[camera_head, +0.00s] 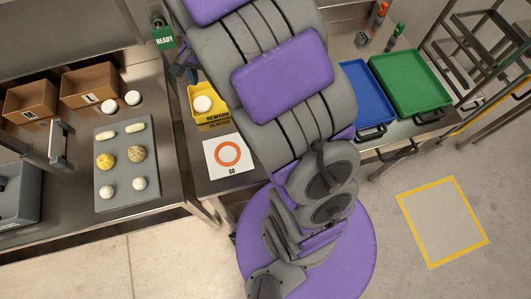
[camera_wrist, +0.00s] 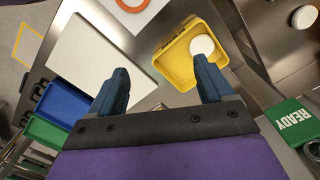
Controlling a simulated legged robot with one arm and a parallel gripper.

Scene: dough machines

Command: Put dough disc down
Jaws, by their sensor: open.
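A white dough disc (camera_head: 202,104) lies in a yellow tray (camera_head: 213,122) on the metal table. In the wrist view the disc (camera_wrist: 202,45) is at the right side of the yellow tray (camera_wrist: 176,64), beyond my right fingertip. My gripper (camera_wrist: 160,64) is open, with its two dark fingers spread wide and nothing between them. The fingers point toward the tray area from above. In the head view my arm hides the gripper. A white card with an orange ring (camera_head: 213,168) lies in front of the yellow tray; part of it shows in the wrist view (camera_wrist: 152,12).
A blue tray (camera_head: 366,97) and a green tray (camera_head: 412,82) stand right of my arm. A white board (camera_wrist: 88,52) lies beside the yellow tray. On the left table are a grey tray (camera_head: 122,200) with several dough pieces and cardboard boxes (camera_head: 90,87). A green READY sign (camera_head: 164,38) stands behind.

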